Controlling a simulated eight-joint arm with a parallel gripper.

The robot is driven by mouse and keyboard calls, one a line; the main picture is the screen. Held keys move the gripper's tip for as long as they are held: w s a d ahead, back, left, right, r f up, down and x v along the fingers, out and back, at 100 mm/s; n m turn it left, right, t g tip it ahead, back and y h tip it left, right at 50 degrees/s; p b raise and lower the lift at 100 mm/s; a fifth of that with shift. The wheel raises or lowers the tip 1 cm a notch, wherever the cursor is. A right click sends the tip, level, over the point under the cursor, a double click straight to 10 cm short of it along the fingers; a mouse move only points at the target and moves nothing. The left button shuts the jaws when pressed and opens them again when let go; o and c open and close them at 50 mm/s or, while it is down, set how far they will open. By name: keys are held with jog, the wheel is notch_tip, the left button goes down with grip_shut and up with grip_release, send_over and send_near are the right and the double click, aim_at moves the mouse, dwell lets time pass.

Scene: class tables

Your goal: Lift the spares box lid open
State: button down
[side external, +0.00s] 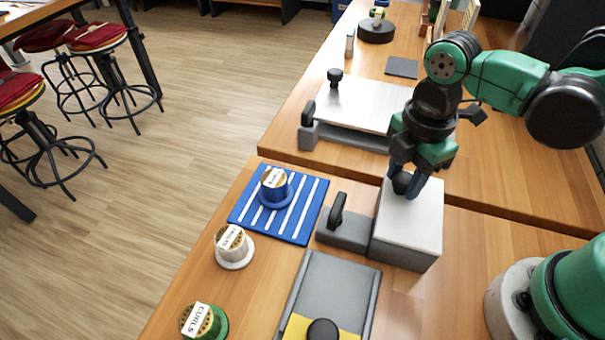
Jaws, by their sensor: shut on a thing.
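A grey box with a pale lid (424,212) stands on the table near the right middle. It appears to be the spares box, though I see no label on it. A black round knob (402,181) is on the lid towards its back left. My gripper (405,187) points down from above with its fingers on either side of the knob, shut on it. The lid looks level and down on the box; I cannot tell whether there is any gap under it. The inside of the box is hidden.
A low grey block with a black handle (338,209) adjoins the box's left. A blue striped mat (306,226) bears a blue canister (274,186). White (233,250) and green (212,324) canisters and a grey tray (336,279) are nearer. A wide pale-topped unit (355,103) stands behind.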

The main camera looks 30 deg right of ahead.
aim_at(422, 196)
dwell(0.4)
jog(key=shift+s+d+r+t+y, duration=0.3)
jog(key=shift+r+t+y, duration=0.1)
jog(key=shift+t+y, duration=0.2)
jog(key=shift+s+d+r+t+y, duration=0.3)
jog(key=shift+r+t+y, duration=0.1)
jog(key=shift+t+y, duration=0.2)
jog(key=shift+s+d+r+t+y, duration=0.3)
jog(key=shift+t+y, duration=0.35)
jog(key=shift+s+d+r+t+y, duration=0.25)
jog(key=shift+d+r+t+y, duration=0.05)
jog(key=shift+t+y, duration=0.35)
jog(key=shift+c, duration=2.4)
grip_release()
jog(key=shift+a, duration=0.1)
